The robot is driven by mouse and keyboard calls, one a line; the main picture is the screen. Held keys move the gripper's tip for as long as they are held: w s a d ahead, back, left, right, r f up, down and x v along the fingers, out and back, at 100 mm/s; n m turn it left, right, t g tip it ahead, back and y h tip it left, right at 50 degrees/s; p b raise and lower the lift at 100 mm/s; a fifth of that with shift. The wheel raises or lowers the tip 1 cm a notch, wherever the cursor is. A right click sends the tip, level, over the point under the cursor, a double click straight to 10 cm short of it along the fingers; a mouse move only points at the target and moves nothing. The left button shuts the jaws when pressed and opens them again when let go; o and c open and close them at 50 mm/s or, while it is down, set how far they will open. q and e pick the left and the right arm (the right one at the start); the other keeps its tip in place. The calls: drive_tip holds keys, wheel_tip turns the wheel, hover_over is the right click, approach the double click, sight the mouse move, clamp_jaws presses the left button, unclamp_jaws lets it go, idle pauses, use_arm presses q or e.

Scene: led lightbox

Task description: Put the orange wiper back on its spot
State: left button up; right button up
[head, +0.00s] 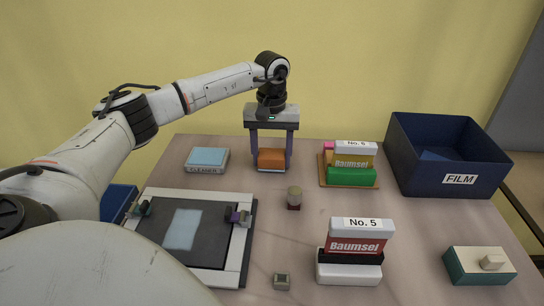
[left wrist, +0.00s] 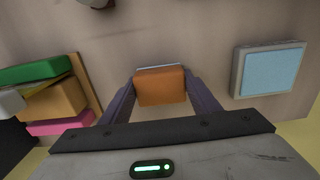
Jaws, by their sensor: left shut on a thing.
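The orange wiper (head: 272,159) is a small orange block at the back middle of the table. My left gripper (head: 272,165) points down over it with its two purple fingers on either side, shut on it. In the left wrist view the wiper (left wrist: 161,86) sits between the fingers, with a thin pale edge behind it. Whether it touches the table or what lies under it, I cannot tell. A light blue pad in a grey frame (head: 207,159) lies to its left; it also shows in the left wrist view (left wrist: 269,71). My right gripper is not in view.
A lightbox panel (head: 248,250) lies front left. The No. 5 stack (head: 352,257), a small round-topped piece (head: 294,198), a blue FILM bin (head: 460,190) and a green-and-cream block (head: 475,268) stand around.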

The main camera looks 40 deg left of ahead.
sight(272, 154)
use_arm(q)
drive_tip(key=shift+f, duration=0.3)
drive_tip(key=o, duration=1)
wheel_tip(272, 154, up, 12)
drive_tip(key=shift+r, duration=0.2)
